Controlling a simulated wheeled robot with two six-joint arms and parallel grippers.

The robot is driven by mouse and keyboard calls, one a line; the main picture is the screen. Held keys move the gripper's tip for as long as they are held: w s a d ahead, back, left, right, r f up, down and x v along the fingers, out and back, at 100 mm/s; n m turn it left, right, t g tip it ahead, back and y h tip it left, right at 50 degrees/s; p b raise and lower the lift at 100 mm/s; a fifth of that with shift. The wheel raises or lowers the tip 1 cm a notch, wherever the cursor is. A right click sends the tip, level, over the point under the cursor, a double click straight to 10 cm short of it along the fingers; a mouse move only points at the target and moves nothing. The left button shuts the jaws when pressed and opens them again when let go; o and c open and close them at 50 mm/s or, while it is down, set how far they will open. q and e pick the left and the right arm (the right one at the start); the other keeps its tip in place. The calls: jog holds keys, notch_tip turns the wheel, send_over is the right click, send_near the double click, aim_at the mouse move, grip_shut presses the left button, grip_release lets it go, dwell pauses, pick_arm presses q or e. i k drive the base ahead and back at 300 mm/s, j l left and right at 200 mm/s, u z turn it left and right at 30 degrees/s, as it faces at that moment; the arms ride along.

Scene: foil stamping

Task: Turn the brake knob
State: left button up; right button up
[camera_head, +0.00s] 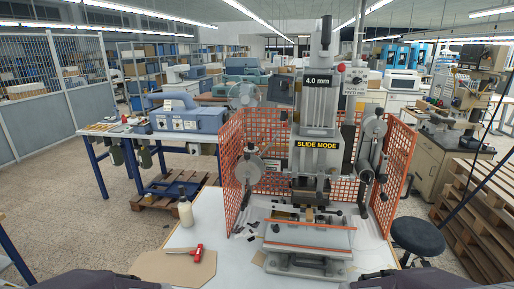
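The grey foil stamping machine (318,100) stands on the white table, with "4.0 mm" and "SLIDE MODE" labels on its column. A round reel (249,169) sits on its left side, with a small dark knob-like part (250,147) above it. A small red knob (341,67) shows near the top right of the column. I cannot tell which of these parts is the brake knob. Neither gripper is in view; only dark parts of my arms show at the bottom corners.
An orange mesh guard (232,165) encloses the machine's left, back and right sides; its front is open. A white bottle (186,211), a red-handled tool (197,253) and a brown board (160,267) occupy the left of the white table (213,228). A black stool (417,236) stands at right.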

aim_at(251, 146)
jog(key=j+z, duration=0.35)
jog(key=j, duration=0.8)
jog(key=j+z, duration=0.4)
jog(key=j, duration=0.8)
jog(key=i+j+z, duration=0.2)
jog(key=j, duration=0.15)
jog(key=i+j+z, duration=0.15)
jog(key=j, duration=0.25)
jog(key=i+j+z, duration=0.2)
jog(key=j, duration=0.25)
jog(key=j+z, duration=0.15)
jog(key=j, duration=0.25)
